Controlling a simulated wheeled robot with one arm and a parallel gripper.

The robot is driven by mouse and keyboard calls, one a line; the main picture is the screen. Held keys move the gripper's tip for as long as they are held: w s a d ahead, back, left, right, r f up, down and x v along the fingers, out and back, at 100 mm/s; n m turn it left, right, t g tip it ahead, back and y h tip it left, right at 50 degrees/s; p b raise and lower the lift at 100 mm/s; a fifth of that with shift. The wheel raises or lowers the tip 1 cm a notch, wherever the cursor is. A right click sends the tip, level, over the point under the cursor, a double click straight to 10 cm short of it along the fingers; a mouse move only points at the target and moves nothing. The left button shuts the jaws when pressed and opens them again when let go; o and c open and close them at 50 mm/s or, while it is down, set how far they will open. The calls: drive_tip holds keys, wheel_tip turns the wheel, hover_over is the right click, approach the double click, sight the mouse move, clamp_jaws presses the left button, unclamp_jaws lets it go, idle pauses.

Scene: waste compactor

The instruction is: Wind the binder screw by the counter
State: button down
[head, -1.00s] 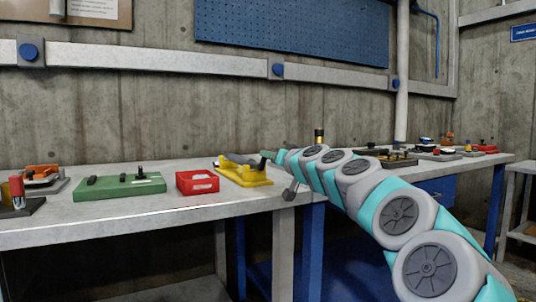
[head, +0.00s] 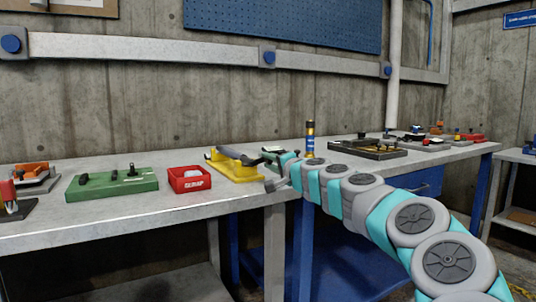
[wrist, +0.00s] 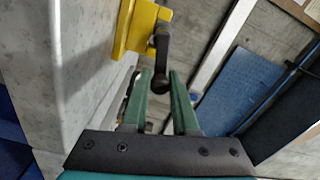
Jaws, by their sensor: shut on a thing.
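The binder screw's yellow body (head: 235,170) sits on the grey bench, with a dark grey bar lying along its top. Its black crank (wrist: 160,45) sticks out from the yellow body (wrist: 135,28) in the wrist view. My gripper (wrist: 163,80) has its two green fingers on either side of the crank's end and is shut on it. In the head view my gripper (head: 273,156) is at the right end of the yellow body, and the crank's grip is hard to make out there.
A red box (head: 188,186) and a green fixture (head: 110,189) stand left on the bench (head: 120,222). A dark tray (head: 365,152) and several small items are farther right.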

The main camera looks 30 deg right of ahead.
drive_tip(key=shift+d+f+m+p, duration=0.1)
drive_tip(key=shift+f+m+p, duration=0.2)
drive_tip(key=shift+m, duration=0.4)
drive_tip(key=shift+f+m+p, duration=0.15)
drive_tip(key=shift+m+p, duration=0.15)
drive_tip(key=shift+m, duration=0.4)
drive_tip(key=c, duration=0.7)
unclamp_jaws()
drive_tip(key=shift+s+d+f+b, duration=0.1)
drive_tip(key=shift+s+b, duration=0.25)
drive_tip(key=shift+s, duration=3.55)
